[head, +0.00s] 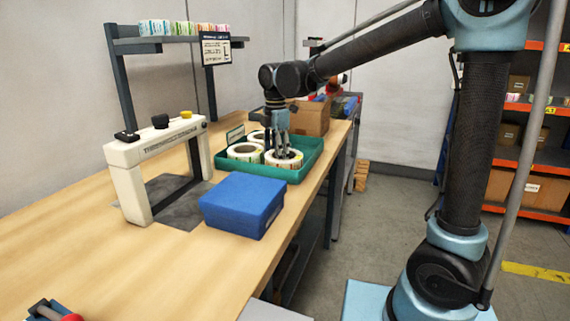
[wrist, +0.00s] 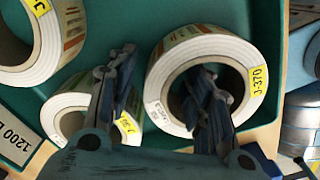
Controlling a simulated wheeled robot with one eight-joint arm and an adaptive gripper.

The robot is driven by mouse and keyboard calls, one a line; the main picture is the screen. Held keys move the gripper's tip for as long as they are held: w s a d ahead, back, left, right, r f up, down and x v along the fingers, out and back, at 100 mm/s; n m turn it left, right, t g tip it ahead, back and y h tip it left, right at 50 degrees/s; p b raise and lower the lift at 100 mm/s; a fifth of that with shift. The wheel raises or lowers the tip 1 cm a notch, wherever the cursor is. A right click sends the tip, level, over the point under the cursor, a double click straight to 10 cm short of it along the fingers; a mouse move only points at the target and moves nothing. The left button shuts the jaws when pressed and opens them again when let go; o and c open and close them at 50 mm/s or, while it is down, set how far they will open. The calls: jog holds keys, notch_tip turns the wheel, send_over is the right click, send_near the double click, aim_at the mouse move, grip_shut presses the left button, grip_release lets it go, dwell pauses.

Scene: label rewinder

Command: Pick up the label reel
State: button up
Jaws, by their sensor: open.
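A white label reel (wrist: 166,112) with a yellow J-370 tag lies flat in the green tray (head: 301,173); in the head view this reel (head: 272,159) is at the tray's front right. My gripper (head: 283,154) points down over it, open. In the wrist view, my gripper (wrist: 166,68) has its right finger over the reel's core hole and its left finger outside, between this reel and a neighbouring reel (wrist: 62,101). The reel's left wall lies between the fingers. I cannot tell how deep the fingertips reach.
Another reel (wrist: 40,65) lies in the tray's corner. A blue box (head: 241,204) stands in front of the tray, and a cardboard box (head: 311,119) behind it. The cream rewinder (head: 158,160) is to the left.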

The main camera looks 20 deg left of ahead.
jog(key=shift+f, duration=0.4)
grip_shut()
jog(key=shift+r, duration=0.15)
